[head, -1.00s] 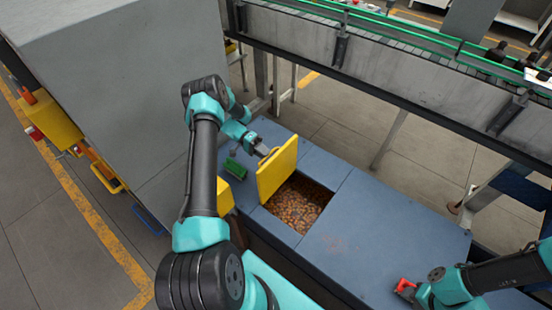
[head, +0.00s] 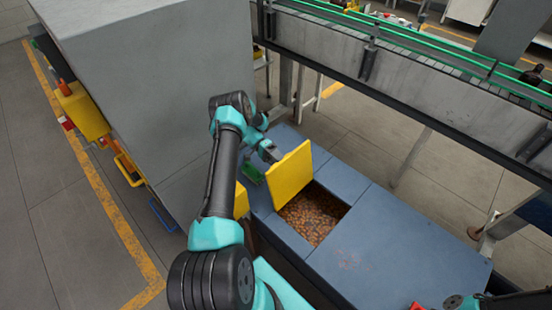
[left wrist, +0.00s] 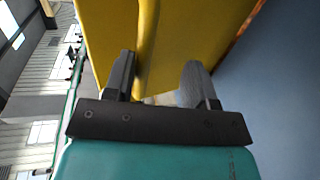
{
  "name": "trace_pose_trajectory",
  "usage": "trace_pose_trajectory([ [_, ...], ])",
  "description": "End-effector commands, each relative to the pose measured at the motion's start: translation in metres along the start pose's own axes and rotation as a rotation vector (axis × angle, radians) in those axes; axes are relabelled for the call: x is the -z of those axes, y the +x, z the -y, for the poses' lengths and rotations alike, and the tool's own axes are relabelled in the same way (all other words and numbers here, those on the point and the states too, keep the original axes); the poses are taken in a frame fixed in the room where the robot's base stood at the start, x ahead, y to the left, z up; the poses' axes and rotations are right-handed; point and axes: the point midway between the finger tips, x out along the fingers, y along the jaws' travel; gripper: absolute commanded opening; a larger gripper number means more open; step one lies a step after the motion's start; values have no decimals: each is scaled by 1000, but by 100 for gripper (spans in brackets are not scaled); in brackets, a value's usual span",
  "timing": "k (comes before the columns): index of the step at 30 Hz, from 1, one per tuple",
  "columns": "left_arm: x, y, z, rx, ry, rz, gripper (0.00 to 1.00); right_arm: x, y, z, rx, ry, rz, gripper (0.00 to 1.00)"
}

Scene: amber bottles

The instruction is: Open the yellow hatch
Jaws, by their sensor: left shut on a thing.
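The yellow hatch (head: 290,176) stands raised and tilted on the blue counter in the head view, and the opening beside it is uncovered. My left gripper (head: 272,153) is at the back upper side of the hatch, shut on it. In the left wrist view the fingers (left wrist: 158,82) sit on both sides of a yellow ridge on the hatch (left wrist: 195,35), likely its handle. The exact contact is partly hidden. My right arm shows only at the bottom right of the head view; its gripper is out of frame.
The opening (head: 318,226) holds many small brown pieces. The blue counter (head: 400,245) is clear to the right. A large grey cabinet (head: 150,80) stands left of my left arm. A green object (head: 251,173) lies near the hatch. A conveyor (head: 420,75) runs behind.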

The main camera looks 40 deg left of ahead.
Motion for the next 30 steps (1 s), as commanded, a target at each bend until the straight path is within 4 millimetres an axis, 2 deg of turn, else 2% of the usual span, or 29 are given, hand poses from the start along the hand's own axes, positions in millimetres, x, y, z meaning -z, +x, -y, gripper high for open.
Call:
trace_pose_trajectory([
  [20, 1, -1, -1, 3, -1, -4, 40, 0, 0, 0, 0, 0, 0, 43],
  [26, 1, -4, -16, 3, 1, -4, 40, 0, 0, 0, 0, 0, 0, 43],
  [30, 1, -8, -37, 3, 1, -3, 40, 0, 0, 0, 0, 0, 0, 43],
])
